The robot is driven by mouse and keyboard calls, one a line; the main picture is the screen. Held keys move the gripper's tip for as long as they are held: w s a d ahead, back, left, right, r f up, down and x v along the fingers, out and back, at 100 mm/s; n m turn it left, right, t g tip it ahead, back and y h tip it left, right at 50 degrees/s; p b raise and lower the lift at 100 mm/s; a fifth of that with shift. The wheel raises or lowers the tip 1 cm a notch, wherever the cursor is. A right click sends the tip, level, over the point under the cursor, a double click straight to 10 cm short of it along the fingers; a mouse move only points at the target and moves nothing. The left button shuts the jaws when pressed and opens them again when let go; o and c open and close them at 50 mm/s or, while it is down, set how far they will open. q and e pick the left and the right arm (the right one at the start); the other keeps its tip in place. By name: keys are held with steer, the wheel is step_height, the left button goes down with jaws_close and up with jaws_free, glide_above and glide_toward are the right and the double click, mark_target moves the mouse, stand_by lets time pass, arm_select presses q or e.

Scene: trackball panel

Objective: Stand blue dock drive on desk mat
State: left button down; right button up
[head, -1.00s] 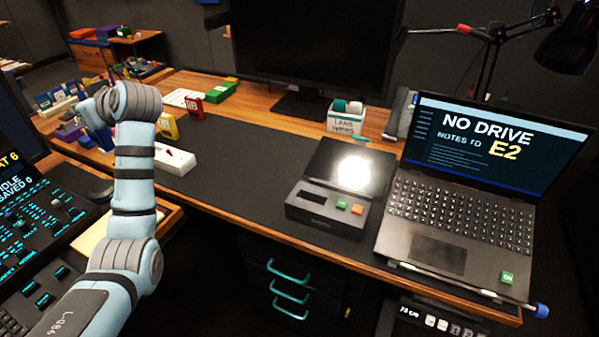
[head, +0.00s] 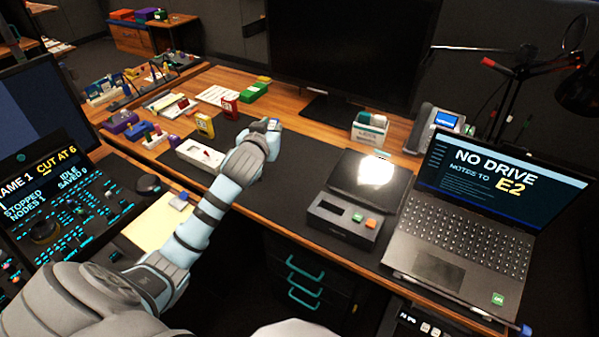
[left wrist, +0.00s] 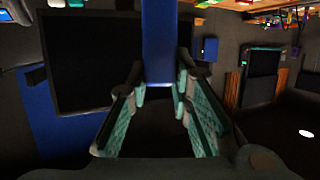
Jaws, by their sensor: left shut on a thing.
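The blue dock drive (left wrist: 160,40) fills the top middle of the left wrist view as a long blue block. My left gripper (left wrist: 161,85) is shut on it, with its teal-padded fingers on either side. The arm hides most of the gripper there, and I cannot tell how high the drive is above the mat. My right gripper is not in view.
A white box (head: 200,152) stands left of my gripper. The monitor (head: 350,50) is behind. The mat between the white box and black device looks clear.

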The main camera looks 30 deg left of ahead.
arm_select(q)
steer(key=f+b, duration=0.2)
steer(key=f, duration=0.7)
steer(key=f+b, duration=0.3)
steer(key=f, duration=0.5)
steer(key=shift+w+f, duration=0.2)
steer(key=shift+f, duration=0.15)
steer(key=c, duration=1.8)
jaws_free()
steer(key=shift+f, duration=0.1)
steer(key=shift+c, duration=0.2)
steer(key=o, duration=0.4)
